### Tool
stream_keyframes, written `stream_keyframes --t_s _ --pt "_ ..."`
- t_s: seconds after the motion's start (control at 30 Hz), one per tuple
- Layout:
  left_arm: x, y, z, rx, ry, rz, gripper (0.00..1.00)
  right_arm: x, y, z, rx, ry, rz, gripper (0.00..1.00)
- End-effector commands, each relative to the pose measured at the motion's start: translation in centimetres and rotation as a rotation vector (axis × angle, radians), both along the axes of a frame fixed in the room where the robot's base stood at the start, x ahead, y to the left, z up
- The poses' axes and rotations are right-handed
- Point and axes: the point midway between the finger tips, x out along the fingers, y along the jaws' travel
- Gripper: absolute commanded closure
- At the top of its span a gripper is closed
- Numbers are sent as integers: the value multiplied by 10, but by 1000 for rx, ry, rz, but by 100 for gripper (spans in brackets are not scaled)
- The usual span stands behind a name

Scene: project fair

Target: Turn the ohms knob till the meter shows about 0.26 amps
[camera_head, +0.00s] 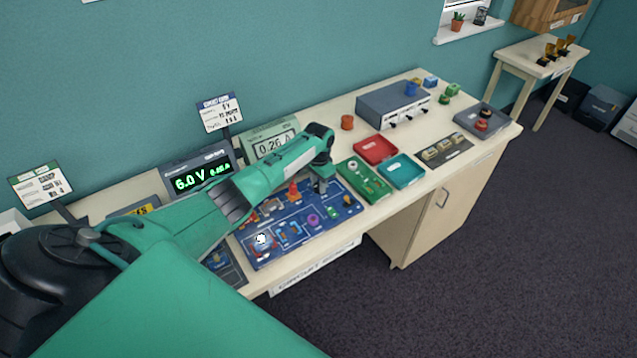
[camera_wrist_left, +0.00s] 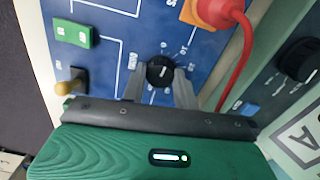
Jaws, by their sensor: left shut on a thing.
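The meter (camera_head: 276,145) stands at the back of the bench in the head view, and its display reads 0.26 A. The ohms knob (camera_wrist_left: 160,71) is a round black dial on the blue circuit board (camera_head: 290,255), seen in the left wrist view with markings around it. My left gripper (camera_wrist_left: 160,82) points down at the board and is shut on the knob, one finger at each side. In the head view my left gripper (camera_head: 320,186) hides the knob. My right gripper is in neither view.
The power supply (camera_head: 196,174) shows 6.0 V. A red lead (camera_wrist_left: 237,58) runs from an orange plug close beside the gripper. A red tray (camera_head: 375,149), a teal tray (camera_head: 401,172) and a grey box (camera_head: 391,104) stand to the right.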

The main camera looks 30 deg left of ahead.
Motion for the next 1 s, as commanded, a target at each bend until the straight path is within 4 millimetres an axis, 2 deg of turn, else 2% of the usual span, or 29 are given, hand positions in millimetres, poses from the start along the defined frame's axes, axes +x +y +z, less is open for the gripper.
stream_keyframes --t_s 0.33,0.37,0.47,0.8,1.0 --pt "1 0 1 0 -1 -39 93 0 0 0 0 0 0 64" --pt "1 0 1 -1 -2 -39 66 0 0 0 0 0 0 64" --pt "1 0 1 0 -1 -39 48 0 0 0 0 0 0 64" --pt "1 0 2 -1 -2 -39 48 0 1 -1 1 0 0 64" --pt "1 1 22 0 -4 -39 48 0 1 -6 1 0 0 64"
